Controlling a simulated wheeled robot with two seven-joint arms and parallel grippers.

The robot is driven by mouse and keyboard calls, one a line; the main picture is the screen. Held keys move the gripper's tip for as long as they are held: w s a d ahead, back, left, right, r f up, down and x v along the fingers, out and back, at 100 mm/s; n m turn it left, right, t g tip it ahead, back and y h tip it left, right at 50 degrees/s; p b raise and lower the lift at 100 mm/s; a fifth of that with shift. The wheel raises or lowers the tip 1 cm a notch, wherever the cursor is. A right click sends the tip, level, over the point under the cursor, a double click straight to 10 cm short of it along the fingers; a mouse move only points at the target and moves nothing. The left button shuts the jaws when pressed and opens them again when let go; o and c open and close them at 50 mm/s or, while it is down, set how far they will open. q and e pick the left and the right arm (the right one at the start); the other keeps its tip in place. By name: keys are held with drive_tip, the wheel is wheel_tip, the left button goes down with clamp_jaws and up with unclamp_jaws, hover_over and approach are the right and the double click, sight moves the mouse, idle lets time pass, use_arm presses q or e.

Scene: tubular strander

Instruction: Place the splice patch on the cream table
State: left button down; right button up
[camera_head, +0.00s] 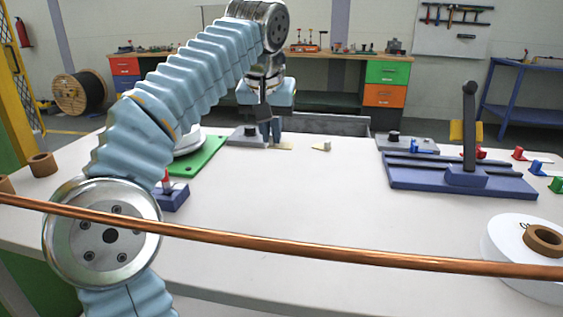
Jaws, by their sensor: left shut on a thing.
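The cream table (300,195) fills the foreground with a wide bare top. My left arm comes in from the left and reaches over to the table's far side. My left gripper (271,132) points down there, with its fingers shut on a small flat cream piece, which looks like the splice patch (284,147). The patch is at or just above the table top; I cannot tell whether it touches. The fingers hide part of it. My right gripper is not in view.
A copper rod (330,250) crosses the foreground. A grey block (246,136) stands beside the gripper and a small cream piece (323,146) lies to its right. A blue fixture with a lever (465,178) stands at right, a green board (205,158) at left. The table's middle is clear.

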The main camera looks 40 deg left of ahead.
use_arm(q)
drive_tip(key=w+f, duration=0.1)
drive_tip(key=w+a+f, duration=0.1)
drive_tip(key=f, duration=0.1)
drive_tip(key=w+f, duration=0.1)
drive_tip(key=shift+w+a+f+b, duration=0.2)
drive_tip(key=shift+w+a+b, duration=0.1)
drive_tip(key=shift+w+b, duration=0.1)
drive_tip(key=b+x, duration=0.1)
drive_tip(key=x, duration=0.3)
drive_tip(key=shift+w+f, duration=0.1)
drive_tip(key=shift+f, duration=0.5)
drive_tip(key=shift+f, duration=0.2)
drive_tip(key=c, duration=1.2)
unclamp_jaws()
drive_tip(key=shift+r, duration=0.1)
drive_tip(key=shift+r, duration=0.2)
drive_tip(key=p+v, duration=0.2)
drive_tip(key=v, duration=1)
drive_tip(key=shift+d+f+p, duration=0.1)
drive_tip(key=shift+p, duration=0.3)
